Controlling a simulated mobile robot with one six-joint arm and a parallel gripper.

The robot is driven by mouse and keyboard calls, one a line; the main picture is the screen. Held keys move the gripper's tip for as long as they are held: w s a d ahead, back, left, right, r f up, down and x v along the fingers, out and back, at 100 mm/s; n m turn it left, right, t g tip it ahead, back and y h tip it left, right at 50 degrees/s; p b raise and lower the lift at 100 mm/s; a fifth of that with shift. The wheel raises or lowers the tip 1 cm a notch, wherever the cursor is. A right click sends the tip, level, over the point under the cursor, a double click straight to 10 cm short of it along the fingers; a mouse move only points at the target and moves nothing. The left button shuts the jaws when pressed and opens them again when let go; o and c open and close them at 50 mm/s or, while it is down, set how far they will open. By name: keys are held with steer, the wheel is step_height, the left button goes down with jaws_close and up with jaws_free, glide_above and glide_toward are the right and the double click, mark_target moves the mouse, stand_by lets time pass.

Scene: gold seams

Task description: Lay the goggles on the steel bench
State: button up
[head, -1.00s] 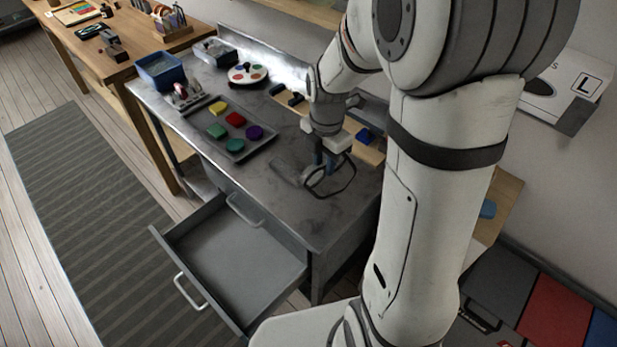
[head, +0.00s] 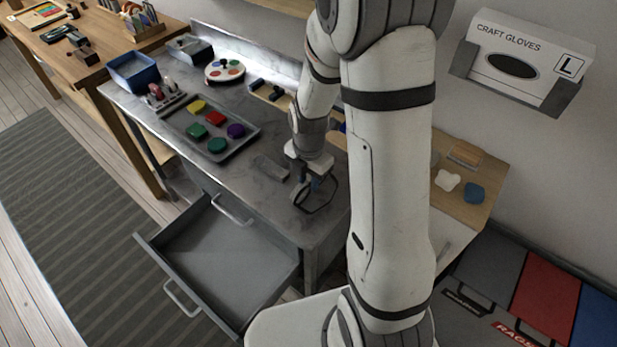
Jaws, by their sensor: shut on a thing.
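The goggles (head: 321,207), a dark frame loop with a greyish part, are at the right end of the steel bench (head: 235,180). My gripper (head: 310,182) points down over that end and is shut on the goggles. They are close over the bench top, near its front right; I cannot tell whether they touch it. My gripper hides part of them.
A grey tray (head: 178,126) with coloured pieces lies left of my gripper. A small grey flat thing (head: 270,167) lies beside it. An open drawer (head: 180,240) juts out in front. Bare bench top shows between tray and front edge.

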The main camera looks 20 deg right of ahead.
mark_target(308, 178)
steer(key=shift+f, duration=0.15)
steer(key=o, duration=1)
step_height(308, 178, up, 11)
steer(key=s+r+m+t, duration=0.1)
steer(key=s+r+m, duration=0.3)
steer(key=s+m, duration=0.3)
steer(key=s+r+m+t, duration=0.1)
steer(key=s+r+m, duration=0.4)
steer(key=m, duration=1.3)
steer(key=shift+s+d+t, duration=0.15)
steer(key=shift+s+t, duration=0.15)
steer(key=shift+s, duration=0.75)
